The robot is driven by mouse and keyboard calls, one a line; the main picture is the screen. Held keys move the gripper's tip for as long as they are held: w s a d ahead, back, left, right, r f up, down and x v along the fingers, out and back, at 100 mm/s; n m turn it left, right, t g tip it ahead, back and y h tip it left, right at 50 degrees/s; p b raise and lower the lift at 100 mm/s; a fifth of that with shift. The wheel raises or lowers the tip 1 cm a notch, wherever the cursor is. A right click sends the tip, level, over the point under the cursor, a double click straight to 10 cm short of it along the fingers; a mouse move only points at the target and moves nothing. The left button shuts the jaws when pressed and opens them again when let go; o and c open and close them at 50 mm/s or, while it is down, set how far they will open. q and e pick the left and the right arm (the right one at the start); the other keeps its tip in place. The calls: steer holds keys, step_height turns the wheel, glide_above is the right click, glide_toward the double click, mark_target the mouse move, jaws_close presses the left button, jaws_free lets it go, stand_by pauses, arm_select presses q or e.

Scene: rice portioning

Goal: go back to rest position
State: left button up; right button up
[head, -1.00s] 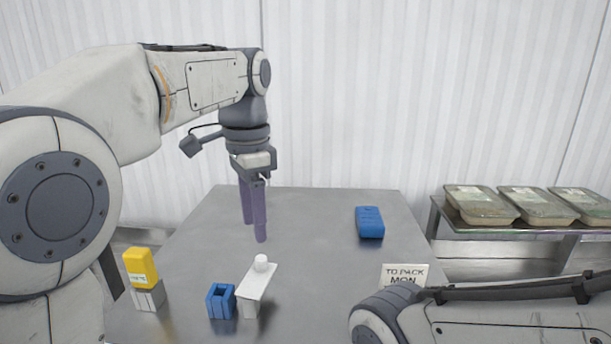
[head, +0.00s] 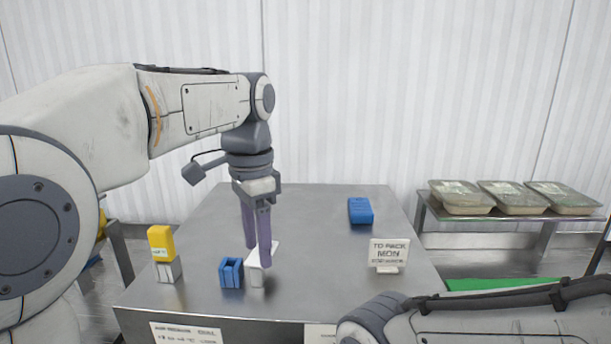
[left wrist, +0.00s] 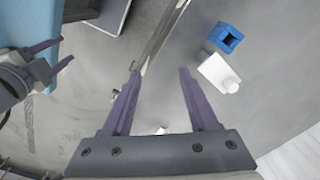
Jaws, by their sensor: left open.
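My left gripper (head: 258,240) has purple fingers pointing down and hangs above the metal table (head: 300,215) in the head view. It is open and empty; in the left wrist view its fingers (left wrist: 158,85) are apart with nothing between them. In the head view it partly hides a white block-like item (head: 256,275). That item, with a round white knob, shows right of the fingers in the left wrist view (left wrist: 217,72). In that view another pair of purple fingers (left wrist: 50,55) stands apart at the left edge, likely my right gripper. The head view shows only my right arm's links.
A blue open holder (head: 231,273) stands beside the white item. A yellow item (head: 161,243) sits on a grey block at left. A blue block (head: 360,211) lies at the back right, near a "TO PACK MON" sign (head: 389,253). Several covered trays (head: 512,197) rest on a side shelf.

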arm_select(q)
steer(key=s+d+f+n+b, duration=0.1)
steer(key=s+f+n+b, duration=0.1)
steer(key=s+f, duration=0.9)
steer(key=s+d+f+n+b, duration=0.2)
steer(key=s+f+b, duration=0.3)
steer(key=s+f, duration=0.5)
step_height(320, 180, down, 4)
steer(key=shift+s+d+f+h, duration=0.15)
steer(key=shift+s+f+h, duration=0.05)
steer(key=shift+s+h, duration=0.2)
